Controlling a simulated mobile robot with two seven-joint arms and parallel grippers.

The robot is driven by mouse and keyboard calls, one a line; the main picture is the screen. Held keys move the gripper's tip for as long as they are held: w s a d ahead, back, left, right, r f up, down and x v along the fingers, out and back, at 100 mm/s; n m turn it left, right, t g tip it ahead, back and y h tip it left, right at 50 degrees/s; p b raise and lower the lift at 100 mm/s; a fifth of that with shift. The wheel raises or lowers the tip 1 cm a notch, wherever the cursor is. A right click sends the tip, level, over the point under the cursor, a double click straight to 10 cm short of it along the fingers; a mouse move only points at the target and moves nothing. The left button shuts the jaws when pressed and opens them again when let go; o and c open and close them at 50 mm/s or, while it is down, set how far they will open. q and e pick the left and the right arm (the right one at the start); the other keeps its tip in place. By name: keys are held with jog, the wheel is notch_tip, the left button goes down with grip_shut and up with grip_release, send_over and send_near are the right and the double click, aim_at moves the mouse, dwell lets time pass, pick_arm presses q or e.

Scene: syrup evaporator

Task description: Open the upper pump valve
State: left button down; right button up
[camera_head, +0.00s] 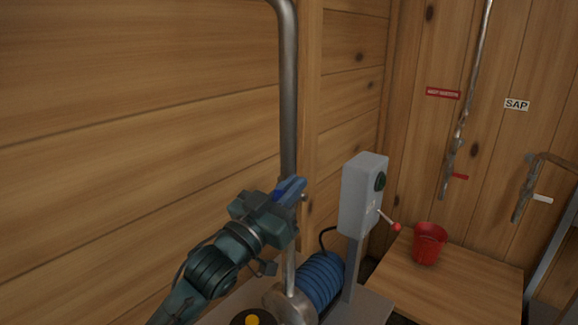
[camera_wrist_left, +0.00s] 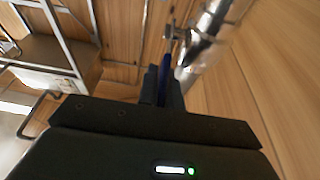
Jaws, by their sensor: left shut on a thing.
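The upper pump valve sits on the vertical steel pipe (camera_head: 288,100); its blue handle (camera_head: 291,187) slants across the pipe. My left gripper (camera_head: 284,199) is at the handle, reaching in from the lower left. In the left wrist view the blue handle (camera_wrist_left: 166,72) stands between the two dark fingers (camera_wrist_left: 163,88), which are shut on it. The metal valve body (camera_wrist_left: 196,42) shows just beyond the fingers. In the head view the gripper hides part of the valve and pipe. My right gripper is not in view.
Below are the blue pump motor (camera_head: 321,279) and a grey switch box (camera_head: 362,195) with a red-tipped lever (camera_head: 396,227). A red bucket (camera_head: 428,245) stands on a wooden tabletop (camera_head: 465,283) at right. The plank wall (camera_head: 140,110) is close behind the pipe.

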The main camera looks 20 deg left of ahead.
pick_arm(q)
jog(key=shift+w+d+r+g+y+p, duration=0.1)
jog(key=shift+w+r+g+y+p, duration=0.2)
jog(key=shift+g, duration=0.3)
jog(key=c, duration=1.6)
grip_release()
jog(key=shift+o, duration=0.2)
jog(key=shift+f, duration=0.1)
